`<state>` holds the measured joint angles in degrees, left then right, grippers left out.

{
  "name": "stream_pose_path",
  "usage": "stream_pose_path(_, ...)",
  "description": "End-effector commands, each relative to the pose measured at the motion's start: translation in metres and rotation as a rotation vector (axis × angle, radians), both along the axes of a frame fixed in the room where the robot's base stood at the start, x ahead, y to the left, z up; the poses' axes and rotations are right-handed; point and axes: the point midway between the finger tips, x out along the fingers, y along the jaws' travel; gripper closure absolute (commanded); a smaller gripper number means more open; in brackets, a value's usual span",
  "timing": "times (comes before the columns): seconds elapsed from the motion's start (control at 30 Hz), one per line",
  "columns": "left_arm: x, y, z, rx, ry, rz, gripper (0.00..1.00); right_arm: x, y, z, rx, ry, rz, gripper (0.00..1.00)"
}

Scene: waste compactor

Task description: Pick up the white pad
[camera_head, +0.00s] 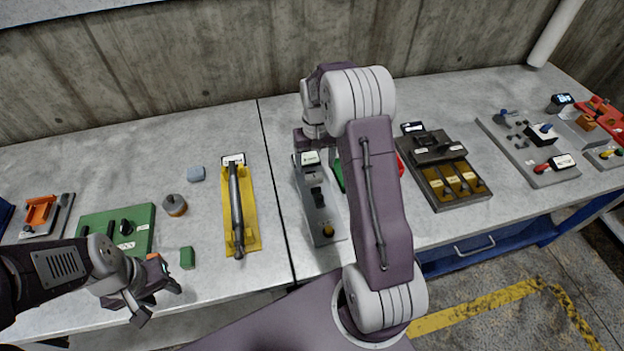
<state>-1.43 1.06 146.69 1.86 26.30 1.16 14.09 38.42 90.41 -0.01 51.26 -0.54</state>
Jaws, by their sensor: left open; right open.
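I cannot clearly make out a white pad. The nearest match is a small pale blue-grey block (196,173) lying loose on the table, left of the yellow fixture. My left gripper (160,298) is open and empty at the table's front edge, below and left of that block and apart from it. My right gripper (318,142) is over the back of the grey switch panel (318,208), near its white-labelled top. My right arm hides part of the bench there, and the fingers are only partly visible.
A round grey-and-orange piece (174,205) and a green block (187,258) lie near a green board (118,228). The yellow fixture (240,206) holds a dark bar. More panels (447,172) stand right. The back-left table is clear up to the concrete wall.

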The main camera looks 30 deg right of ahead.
Motion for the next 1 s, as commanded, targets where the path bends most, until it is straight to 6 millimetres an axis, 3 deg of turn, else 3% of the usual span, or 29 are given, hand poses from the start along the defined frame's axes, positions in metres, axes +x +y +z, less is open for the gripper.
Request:
stream_pose_path(0.2,0.0,0.0,0.002,0.0,0.0,0.0,0.58,0.0,0.001,-0.011,0.0,0.002,0.001,0.25)
stream_pose_path(0.5,0.0,0.0,0.009,0.0,0.0,0.0,0.58,0.004,0.001,-0.057,0.0,0.001,0.001,0.25)
stream_pose_path(0.7,0.0,0.0,0.008,0.0,0.0,0.0,0.58,0.004,0.001,-0.058,0.0,-0.002,0.001,0.25)
stream_pose_path(0.73,0.0,0.0,0.008,0.0,0.0,0.0,0.58,0.004,0.001,-0.058,0.0,-0.002,0.001,0.27)
stream_pose_path(0.97,0.0,0.0,0.008,0.0,0.0,0.0,0.58,0.004,0.001,-0.058,0.0,-0.002,0.001,0.91)
stream_pose_path(1.0,0.0,0.0,0.008,0.0,0.0,0.0,0.58,0.005,0.001,-0.058,0.0,-0.002,0.001,0.91)
